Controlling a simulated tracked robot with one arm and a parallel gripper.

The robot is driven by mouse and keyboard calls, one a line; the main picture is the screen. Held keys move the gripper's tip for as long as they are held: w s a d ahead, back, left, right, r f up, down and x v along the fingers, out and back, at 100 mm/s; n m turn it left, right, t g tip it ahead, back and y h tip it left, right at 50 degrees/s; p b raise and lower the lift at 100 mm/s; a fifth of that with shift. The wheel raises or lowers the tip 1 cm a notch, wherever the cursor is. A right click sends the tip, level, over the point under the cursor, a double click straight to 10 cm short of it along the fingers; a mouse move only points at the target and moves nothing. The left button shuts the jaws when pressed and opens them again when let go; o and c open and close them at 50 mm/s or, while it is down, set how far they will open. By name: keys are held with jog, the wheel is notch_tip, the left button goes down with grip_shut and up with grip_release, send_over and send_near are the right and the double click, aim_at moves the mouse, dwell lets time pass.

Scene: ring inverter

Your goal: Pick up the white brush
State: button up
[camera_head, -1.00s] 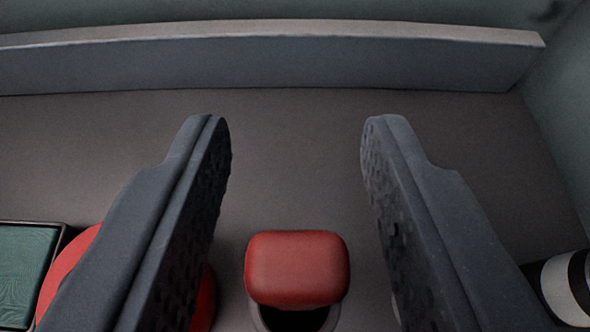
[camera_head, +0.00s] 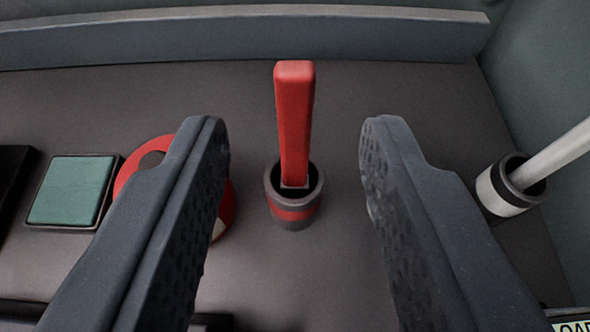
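A white handle (camera_head: 552,154), which looks like the white brush, leans to the upper right out of a white and dark cup (camera_head: 497,192) at the right. Its lower end is hidden in the cup, and its top is cut off by the picture edge. My gripper (camera_head: 294,128) is open and empty. It is well to the left of the white handle, with the right finger nearest to it. A red handle (camera_head: 294,120) stands between the fingers in the picture, with a gap on both sides.
The red handle stands in a dark cup with a red band (camera_head: 292,215). A red ring-shaped thing (camera_head: 130,178) is partly behind my left finger. A green pad (camera_head: 72,190) lies at the left. A grey ledge (camera_head: 240,38) runs along the back. A wall (camera_head: 545,80) rises at the right.

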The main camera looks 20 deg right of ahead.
jog(key=shift+v, duration=1.75)
